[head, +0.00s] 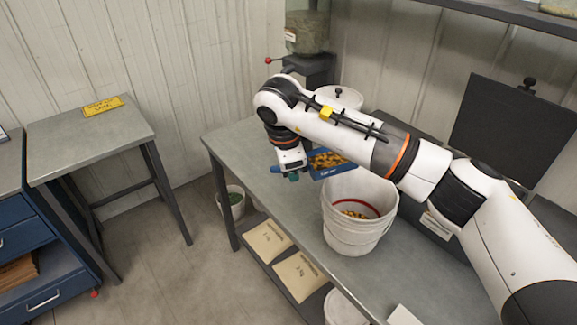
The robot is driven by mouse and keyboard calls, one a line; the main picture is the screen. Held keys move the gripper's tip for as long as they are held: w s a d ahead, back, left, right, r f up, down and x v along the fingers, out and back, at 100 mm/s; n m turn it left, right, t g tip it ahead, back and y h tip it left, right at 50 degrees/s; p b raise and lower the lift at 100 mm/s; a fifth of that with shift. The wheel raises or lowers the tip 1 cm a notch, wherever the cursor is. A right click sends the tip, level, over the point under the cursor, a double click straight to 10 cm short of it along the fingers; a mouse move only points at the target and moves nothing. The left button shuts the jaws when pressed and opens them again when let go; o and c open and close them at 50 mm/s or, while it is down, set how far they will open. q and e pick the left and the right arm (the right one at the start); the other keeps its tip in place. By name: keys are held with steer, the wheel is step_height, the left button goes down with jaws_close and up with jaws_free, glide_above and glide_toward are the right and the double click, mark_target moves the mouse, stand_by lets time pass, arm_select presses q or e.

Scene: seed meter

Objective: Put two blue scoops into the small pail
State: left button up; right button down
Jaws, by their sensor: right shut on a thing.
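My right gripper (290,167) reaches in from the right and points down over the table's left part. A white pail (341,235) stands upright on the table, right of the gripper, with yellow-orange pieces and a red line inside. I cannot tell which pail is the small one. My left gripper is out of view.
A lidded white container (338,94) and a clear hopper (307,32) stand at the back. Pale packets (266,242) lie on the lower shelf. The table's front left is clear.

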mark_target(310, 164)
steer(key=d+f, duration=0.1)
steer(key=d+y, duration=0.1)
steer(key=shift+w+d+f+y, duration=0.3)
steer(key=shift+w+d+f, duration=0.05)
steer(key=shift+w+f, duration=0.05)
steer(key=r+y+p, duration=0.1)
steer(key=d+r+y+p, duration=0.1)
steer(key=r+g+y, duration=0.1)
steer(key=shift+w+d+m+p, duration=0.15)
steer(key=shift+d+m+p, duration=0.15)
steer(key=shift+p, duration=0.1)
steer(key=shift+w+d+y, duration=0.1)
steer(key=shift+y, duration=0.3)
steer(key=shift+w+d+r+g+y+b, duration=0.25)
steer(key=shift+d+r+y+b, duration=0.25)
steer(key=shift+d+r+y, duration=0.25)
steer(key=shift+w+d+r+g+y+b, duration=0.1)
steer(key=shift+d+r+g+y+b, duration=0.35)
steer(key=shift+r+y, duration=0.35)
steer(key=shift+w+d+r+m+y+b, duration=0.2)
steer(key=shift+d+r+y+b, duration=0.2)
steer(key=shift+d+r+y, duration=0.25)
steer(key=shift+w+d+r+m+y+b, duration=0.15)
steer(key=shift+d+r+y+b, duration=0.25)
steer(key=shift+d+y, duration=0.4)
steer(key=shift+w+d+r, duration=0.15)
steer(key=shift+d+r, duration=0.15)
steer(key=shift+d, duration=0.05)
steer(key=shift+d, duration=0.1)
